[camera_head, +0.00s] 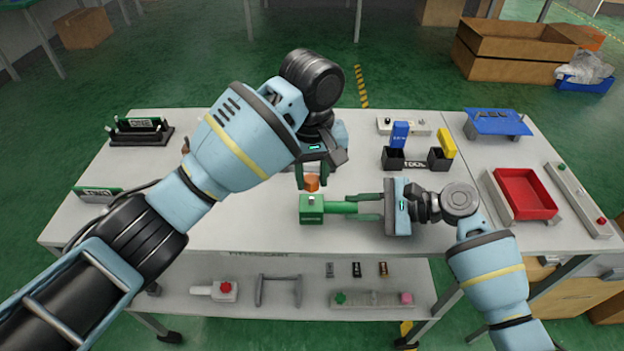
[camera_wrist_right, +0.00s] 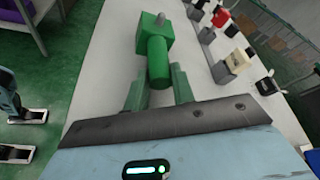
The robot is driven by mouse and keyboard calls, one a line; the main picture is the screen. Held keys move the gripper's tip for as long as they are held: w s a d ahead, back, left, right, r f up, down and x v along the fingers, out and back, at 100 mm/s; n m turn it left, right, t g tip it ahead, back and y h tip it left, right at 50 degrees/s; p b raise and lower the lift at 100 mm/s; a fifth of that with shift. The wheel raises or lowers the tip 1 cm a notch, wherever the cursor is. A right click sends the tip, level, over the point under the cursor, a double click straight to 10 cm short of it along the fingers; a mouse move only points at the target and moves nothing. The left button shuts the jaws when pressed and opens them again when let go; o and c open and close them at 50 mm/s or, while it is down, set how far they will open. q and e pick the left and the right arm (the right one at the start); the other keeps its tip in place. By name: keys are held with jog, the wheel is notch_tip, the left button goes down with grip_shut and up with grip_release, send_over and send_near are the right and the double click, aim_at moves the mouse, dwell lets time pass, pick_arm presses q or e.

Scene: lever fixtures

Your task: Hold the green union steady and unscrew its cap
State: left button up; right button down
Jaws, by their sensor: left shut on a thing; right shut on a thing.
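The green union shows as a labelled block (camera_head: 312,214) on the table with a round green cap (camera_head: 342,207) reaching to the right. They also show in the right wrist view as a block (camera_wrist_right: 152,30) and a cap (camera_wrist_right: 158,62). My right gripper (camera_head: 368,206) comes from the right, shut on the cap with a finger on each side of it. My left gripper (camera_head: 307,180) points down just behind the block, shut on an orange-brown piece (camera_head: 312,183). The left wrist and fingers partly hide that piece. I cannot tell whether it touches the block.
Black bins (camera_head: 393,159) with blue and yellow pieces stand behind my right gripper. A red tray (camera_head: 524,193) and a button strip (camera_head: 578,201) lie at the right. A black rack (camera_head: 138,133) stands at the back left. The table front is clear.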

pick_arm(q)
jog(key=shift+r, duration=0.25)
pick_arm(e)
jog(key=c, duration=1.1)
grip_release()
jog(key=v, duration=1.2)
